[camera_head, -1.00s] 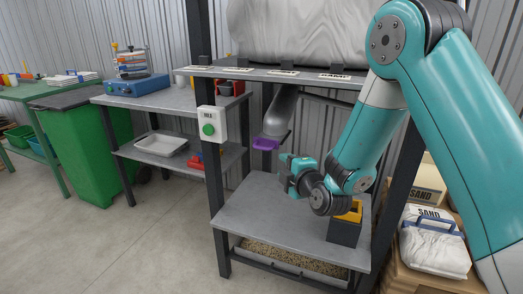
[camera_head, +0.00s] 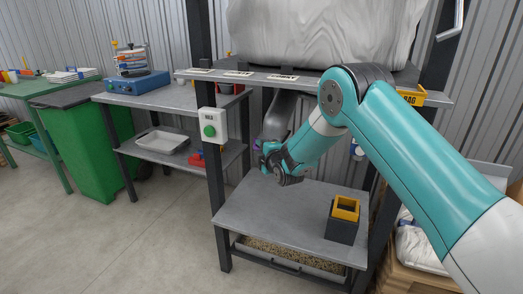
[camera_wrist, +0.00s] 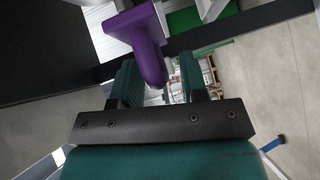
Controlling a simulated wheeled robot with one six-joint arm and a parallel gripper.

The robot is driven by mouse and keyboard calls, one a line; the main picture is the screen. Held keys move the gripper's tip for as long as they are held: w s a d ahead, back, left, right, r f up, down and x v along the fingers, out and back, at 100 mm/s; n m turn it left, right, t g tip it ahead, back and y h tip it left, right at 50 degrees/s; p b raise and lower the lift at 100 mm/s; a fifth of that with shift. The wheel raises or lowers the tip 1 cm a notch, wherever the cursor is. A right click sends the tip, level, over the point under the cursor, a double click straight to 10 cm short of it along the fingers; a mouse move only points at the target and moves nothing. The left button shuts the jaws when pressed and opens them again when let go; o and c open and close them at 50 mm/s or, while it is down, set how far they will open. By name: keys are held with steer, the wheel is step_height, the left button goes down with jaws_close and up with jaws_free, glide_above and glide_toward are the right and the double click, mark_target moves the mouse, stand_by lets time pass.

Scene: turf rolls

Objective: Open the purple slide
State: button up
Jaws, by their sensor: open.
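The purple slide (camera_wrist: 146,45) is large in the wrist view, with its rounded end reaching down between the two fingers of my gripper (camera_wrist: 158,82). The fingers are apart, one on each side of it, and I cannot tell whether either touches it. In the head view my gripper (camera_head: 268,158) is at the lower end of the grey chute (camera_head: 279,118), above the back left of the grey shelf. Only a sliver of the purple slide (camera_head: 257,144) shows there; my gripper and wrist hide the rest.
A dark box with a yellow rim (camera_head: 344,219) stands on the shelf (camera_head: 270,222) at the right. The shelf's front and middle are clear.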

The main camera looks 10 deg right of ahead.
jaws_close()
steer(key=s+a, duration=0.1)
steer(key=s, duration=0.1)
steer(key=s+a+b, duration=0.1)
steer(key=s+a, duration=0.1)
steer(key=shift+s, duration=0.15)
jaws_free()
steer(key=shift+s, duration=0.1)
